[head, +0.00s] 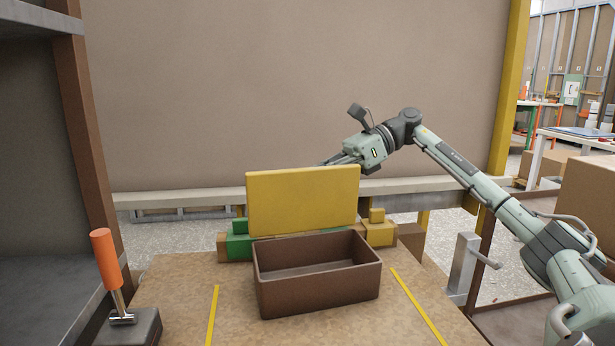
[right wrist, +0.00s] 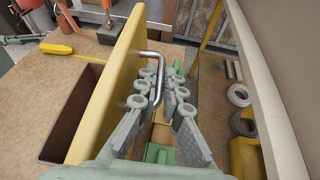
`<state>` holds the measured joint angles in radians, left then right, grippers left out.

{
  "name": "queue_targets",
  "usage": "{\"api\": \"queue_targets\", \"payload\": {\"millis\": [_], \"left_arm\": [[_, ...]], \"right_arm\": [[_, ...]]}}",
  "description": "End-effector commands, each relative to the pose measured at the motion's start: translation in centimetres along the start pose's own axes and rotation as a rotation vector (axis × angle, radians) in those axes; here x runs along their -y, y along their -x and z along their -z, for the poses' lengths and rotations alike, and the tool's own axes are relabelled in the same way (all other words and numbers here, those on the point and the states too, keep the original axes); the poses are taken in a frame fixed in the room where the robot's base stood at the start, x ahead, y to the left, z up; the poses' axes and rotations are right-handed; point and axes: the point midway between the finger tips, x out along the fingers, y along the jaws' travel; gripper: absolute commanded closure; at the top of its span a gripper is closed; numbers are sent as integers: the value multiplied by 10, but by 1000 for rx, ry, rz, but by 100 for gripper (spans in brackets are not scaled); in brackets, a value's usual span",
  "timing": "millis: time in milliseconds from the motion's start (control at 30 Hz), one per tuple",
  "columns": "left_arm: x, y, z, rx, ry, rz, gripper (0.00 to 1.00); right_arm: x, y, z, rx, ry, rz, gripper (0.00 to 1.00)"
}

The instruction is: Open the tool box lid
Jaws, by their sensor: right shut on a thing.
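The tool box (head: 318,292) is a brown open-topped bin on the work table, and its inside looks empty in the head view. Its yellow lid (head: 302,201) stands about upright along the box's back edge. In the right wrist view the lid (right wrist: 108,88) carries a bent metal handle (right wrist: 152,54) on its outer face. My right gripper (right wrist: 164,88) is behind the lid, its fingers shut around the handle. In the head view the lid hides the fingertips.
Green and yellow blocks (head: 379,231) stand behind the box. An orange-handled lever (head: 104,258) stands at the table's left. Yellow strips (head: 418,305) mark the table on both sides of the box.

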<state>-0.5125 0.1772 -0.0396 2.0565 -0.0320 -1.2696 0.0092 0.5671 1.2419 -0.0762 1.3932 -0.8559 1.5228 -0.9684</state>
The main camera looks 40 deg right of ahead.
Motion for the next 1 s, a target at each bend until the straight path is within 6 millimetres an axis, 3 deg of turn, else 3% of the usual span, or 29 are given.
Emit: {"api": "queue_targets", "payload": {"millis": [367,400,467,767,1000], "left_arm": [[-2,-2,-2,7,1,-4,39],[-2,-2,-2,6,2,-4,39],[-2,-2,-1,5,2,-4,39],[4,1,3,-3,-2,6,39],[2,0,1,1,-1,3,39]], "right_arm": [[1,0,1,-1,1,1,100],[1,0,1,-1,1,1,90],[1,0,1,-1,1,1,83],[1,1,0,0,1,1,83],[1,32,0,1,1,4,83]]}}
